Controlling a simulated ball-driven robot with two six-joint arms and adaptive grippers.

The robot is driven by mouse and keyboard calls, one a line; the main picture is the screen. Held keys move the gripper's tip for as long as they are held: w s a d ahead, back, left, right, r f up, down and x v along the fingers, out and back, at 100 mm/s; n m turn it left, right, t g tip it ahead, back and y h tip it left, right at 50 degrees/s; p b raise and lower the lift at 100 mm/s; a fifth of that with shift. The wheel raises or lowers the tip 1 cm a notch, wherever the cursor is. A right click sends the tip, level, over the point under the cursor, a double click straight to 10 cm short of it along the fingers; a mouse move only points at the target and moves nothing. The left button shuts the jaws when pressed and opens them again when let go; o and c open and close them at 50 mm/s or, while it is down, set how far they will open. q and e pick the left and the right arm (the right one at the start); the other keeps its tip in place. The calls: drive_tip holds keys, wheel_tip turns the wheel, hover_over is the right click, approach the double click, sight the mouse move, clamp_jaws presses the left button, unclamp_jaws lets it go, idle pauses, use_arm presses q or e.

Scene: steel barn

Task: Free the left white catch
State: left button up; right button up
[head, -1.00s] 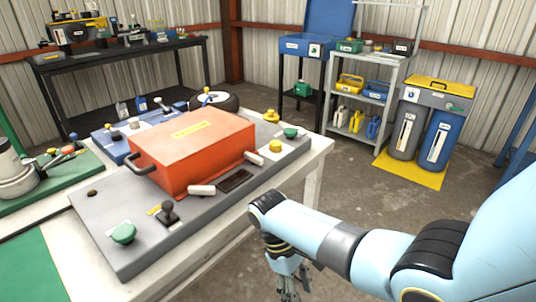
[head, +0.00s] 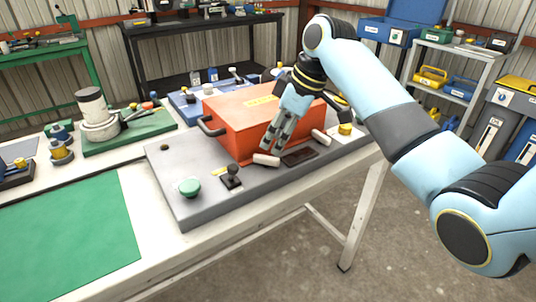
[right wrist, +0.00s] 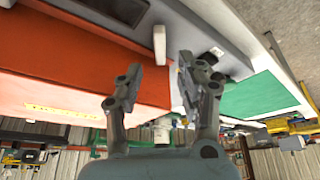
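The orange case (head: 240,118) sits on a grey base plate (head: 190,160) on the bench, with a dark handle on its left side. The left white catch (head: 266,160) is low at its front, left of a dark rectangular plate (head: 299,157). The right white catch (head: 321,137) is farther right. My right gripper (head: 272,146) points down just above the left catch, in front of the case. In the right wrist view, its fingers (right wrist: 158,73) are apart and empty, with the left catch (right wrist: 160,45) just beyond them. My left gripper is out of view.
A green knob (head: 190,187) and a black knob (head: 231,180) stand on the base plate left of the catch. A yellow knob (head: 345,129) is at the right. A green mat (head: 70,240) lies at the front left of the bench.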

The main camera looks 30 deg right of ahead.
sight(266, 157)
drive_tip(key=x, duration=0.5)
drive_tip(key=shift+f, duration=0.3)
clamp_jaws()
